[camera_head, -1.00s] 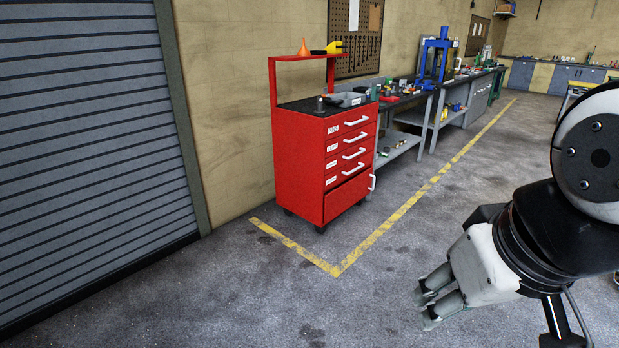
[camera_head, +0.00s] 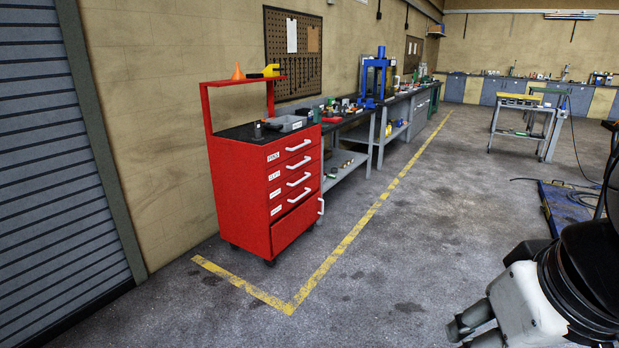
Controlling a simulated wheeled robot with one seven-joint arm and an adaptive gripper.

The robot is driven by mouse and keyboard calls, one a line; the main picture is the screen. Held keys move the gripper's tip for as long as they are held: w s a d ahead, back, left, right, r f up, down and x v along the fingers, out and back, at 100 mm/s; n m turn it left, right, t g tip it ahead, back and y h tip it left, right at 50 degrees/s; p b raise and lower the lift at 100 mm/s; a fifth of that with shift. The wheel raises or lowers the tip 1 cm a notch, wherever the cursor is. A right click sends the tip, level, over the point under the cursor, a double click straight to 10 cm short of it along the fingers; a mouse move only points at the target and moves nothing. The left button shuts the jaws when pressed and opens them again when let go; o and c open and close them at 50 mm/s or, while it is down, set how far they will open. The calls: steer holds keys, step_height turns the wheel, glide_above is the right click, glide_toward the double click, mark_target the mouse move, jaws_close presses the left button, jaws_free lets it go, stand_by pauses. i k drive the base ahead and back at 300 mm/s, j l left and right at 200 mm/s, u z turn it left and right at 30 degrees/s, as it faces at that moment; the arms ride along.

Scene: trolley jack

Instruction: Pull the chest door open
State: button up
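The red tool chest (camera_head: 240,195) stands on casters against the wall, left of the picture's middle. Its front has several drawers with white bar handles and, below them, a plain red door (camera_head: 294,229). The door looks shut, flush with the front. A white upright handle (camera_head: 321,206) stands out at the door's right edge. My gripper (camera_head: 464,332) is at the lower right, well apart from the chest and nearer to the camera. It points left. The bottom edge of the picture cuts off part of its fingers, so their gap is unclear, and nothing shows in them.
A grey roller shutter (camera_head: 50,170) is at the left. A workbench (camera_head: 350,165) with a blue press (camera_head: 375,75) adjoins the chest on the right. A yellow floor line (camera_head: 335,255) runs in front. The floor between chest and gripper is clear. A blue platform (camera_head: 565,208) lies at the right.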

mark_target(284, 232)
steer(key=i, duration=3.2)
steer(key=i+l+u, duration=0.1)
steer(key=i, duration=1.5)
